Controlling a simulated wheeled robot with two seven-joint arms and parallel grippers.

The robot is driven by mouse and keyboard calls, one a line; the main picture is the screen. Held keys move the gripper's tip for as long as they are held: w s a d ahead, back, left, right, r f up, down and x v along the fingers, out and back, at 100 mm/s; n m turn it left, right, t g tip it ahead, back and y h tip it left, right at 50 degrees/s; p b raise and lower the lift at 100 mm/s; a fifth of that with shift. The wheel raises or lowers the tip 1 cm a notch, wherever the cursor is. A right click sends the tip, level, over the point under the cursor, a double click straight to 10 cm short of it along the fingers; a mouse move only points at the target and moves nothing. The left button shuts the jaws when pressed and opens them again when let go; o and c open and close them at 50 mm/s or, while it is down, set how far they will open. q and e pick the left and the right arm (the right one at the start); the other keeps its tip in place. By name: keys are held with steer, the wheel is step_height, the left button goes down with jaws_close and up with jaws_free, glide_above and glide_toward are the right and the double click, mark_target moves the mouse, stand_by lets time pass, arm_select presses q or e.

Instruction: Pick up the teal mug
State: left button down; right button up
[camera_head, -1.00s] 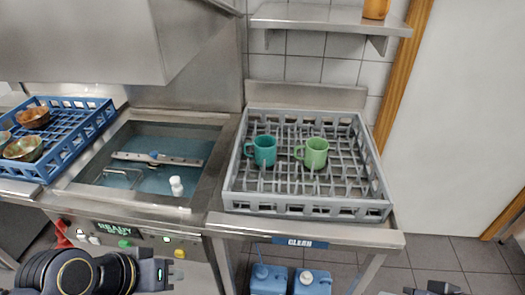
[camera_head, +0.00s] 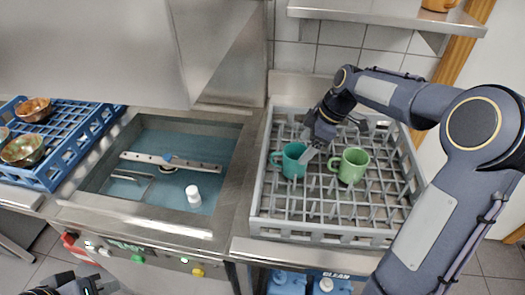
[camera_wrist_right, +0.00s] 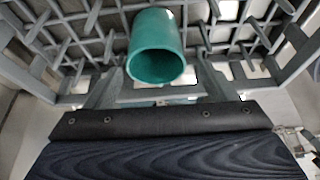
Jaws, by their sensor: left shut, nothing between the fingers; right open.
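The teal mug (camera_head: 290,163) stands in the grey dish rack, left of a green mug (camera_head: 354,166). My right gripper (camera_head: 312,150) is open, just right of the teal mug's rim and close to it. In the right wrist view the teal mug (camera_wrist_right: 155,58) shows its round mouth toward the camera, roughly between the two fingers. I cannot tell whether the fingers touch it. My left gripper (camera_head: 72,287) is shut and empty at the bottom left, cut by the picture edge, far from the mug.
The grey rack (camera_head: 320,232) has rows of upright prongs around the mugs. A blue rack (camera_head: 62,160) with bowls is at far left. A steel shelf (camera_head: 375,14) hangs above the grey rack.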

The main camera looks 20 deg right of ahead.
mark_target(294, 157)
steer(key=x, duration=0.2)
steer(key=p+x, duration=0.1)
steer(key=x, duration=0.4)
steer(key=shift+w+p, duration=0.3)
steer(key=shift+p, duration=0.05)
steer(key=shift+w+a+f, duration=0.1)
steer(key=shift+a+f, duration=0.05)
steer(key=shift+f, duration=0.35)
steer(key=c, duration=0.9)
steer(key=shift+r, duration=0.1)
